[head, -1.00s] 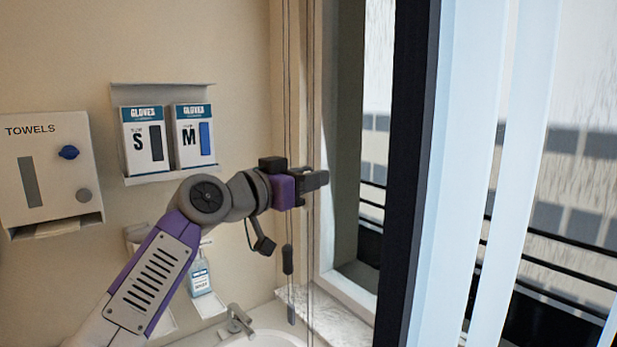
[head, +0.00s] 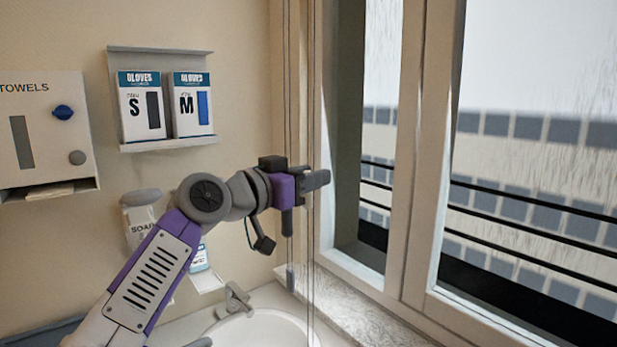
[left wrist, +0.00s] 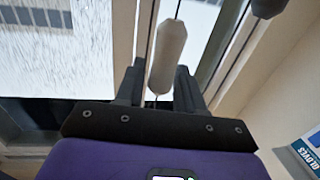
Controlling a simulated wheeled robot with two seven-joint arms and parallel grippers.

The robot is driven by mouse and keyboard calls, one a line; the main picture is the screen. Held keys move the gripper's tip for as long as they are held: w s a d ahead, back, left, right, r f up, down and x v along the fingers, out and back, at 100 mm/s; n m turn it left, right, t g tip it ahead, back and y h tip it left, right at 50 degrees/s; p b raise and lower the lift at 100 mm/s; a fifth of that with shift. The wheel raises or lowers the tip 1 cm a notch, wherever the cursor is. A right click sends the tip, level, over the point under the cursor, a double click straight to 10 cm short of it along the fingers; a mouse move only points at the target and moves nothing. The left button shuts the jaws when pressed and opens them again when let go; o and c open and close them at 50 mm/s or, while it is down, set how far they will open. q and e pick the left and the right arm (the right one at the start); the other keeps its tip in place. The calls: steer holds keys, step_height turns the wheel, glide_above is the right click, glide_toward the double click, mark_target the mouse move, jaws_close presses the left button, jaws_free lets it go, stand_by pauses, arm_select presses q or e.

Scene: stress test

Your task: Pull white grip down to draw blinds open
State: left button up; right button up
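The white grip (left wrist: 169,45) is an elongated bead hanging on a thin cord, seen in the left wrist view. My left gripper (left wrist: 160,78) has its two fingers spread, with the grip's lower end showing between them and a gap on the left finger's side. I cannot tell whether the other finger touches it. In the head view my left gripper (head: 318,180) is at the blind cords (head: 310,255) beside the window; the white grip is hidden there. A dark grip (head: 287,222) hangs just below the gripper. No blind slats show in front of the window. My right gripper is not in view.
The window frame (head: 408,200) and sill (head: 365,325) stand right of the gripper. Below are a sink (head: 260,330) and faucet (head: 234,298). Glove boxes (head: 165,105), a towel dispenser (head: 40,130) and a soap dispenser (head: 140,222) are on the left wall.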

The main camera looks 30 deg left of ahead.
arm_select(q)
steer(key=shift+o, duration=0.8)
steer(key=b+v, duration=0.1)
steer(key=v, duration=0.6)
steer(key=shift+s, duration=0.35)
steer(key=shift+a, duration=0.1)
